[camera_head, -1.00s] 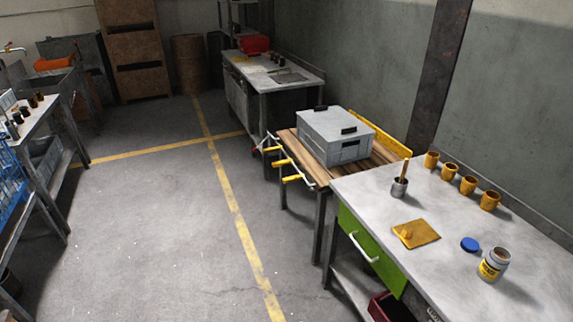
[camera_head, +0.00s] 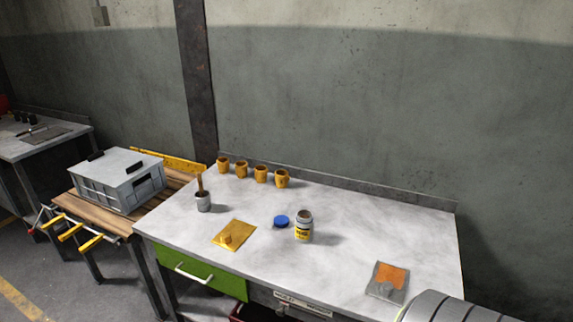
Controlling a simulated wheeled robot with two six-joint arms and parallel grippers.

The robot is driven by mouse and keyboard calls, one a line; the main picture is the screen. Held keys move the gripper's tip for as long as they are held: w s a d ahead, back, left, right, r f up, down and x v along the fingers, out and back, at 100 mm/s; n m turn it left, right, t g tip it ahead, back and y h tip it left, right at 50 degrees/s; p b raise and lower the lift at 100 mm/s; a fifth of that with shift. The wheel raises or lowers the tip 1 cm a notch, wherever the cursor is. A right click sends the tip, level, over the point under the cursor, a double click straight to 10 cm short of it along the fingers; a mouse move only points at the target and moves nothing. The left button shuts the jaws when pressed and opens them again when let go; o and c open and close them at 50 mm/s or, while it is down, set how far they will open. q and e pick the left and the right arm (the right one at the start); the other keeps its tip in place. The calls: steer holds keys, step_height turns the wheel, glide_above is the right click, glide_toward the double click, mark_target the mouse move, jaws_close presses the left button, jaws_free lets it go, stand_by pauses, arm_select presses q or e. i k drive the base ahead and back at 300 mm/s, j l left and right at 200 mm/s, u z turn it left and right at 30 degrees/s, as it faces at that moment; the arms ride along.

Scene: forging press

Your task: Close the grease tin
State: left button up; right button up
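The grease tin (camera_head: 303,227) is a small open jar with a yellow label. It stands upright on the pale worktop (camera_head: 345,222), with its mouth uncovered. A round blue lid (camera_head: 281,221) lies flat on the worktop just left of the tin, apart from it. Neither of my grippers is in view.
Several orange-brown cups (camera_head: 261,174) stand along the back edge. A grey pot (camera_head: 203,202) with a brush, a yellow plate (camera_head: 234,234) and a grey-orange block (camera_head: 387,282) are on the worktop. A grey crate (camera_head: 117,180) stands on the wooden bench at left. The right rear worktop is clear.

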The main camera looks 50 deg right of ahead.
mark_target(303, 221)
steer(key=z, duration=1.65)
steer(key=i+j+z, duration=0.85)
steer(key=j, duration=0.2)
steer(key=k+l, duration=0.05)
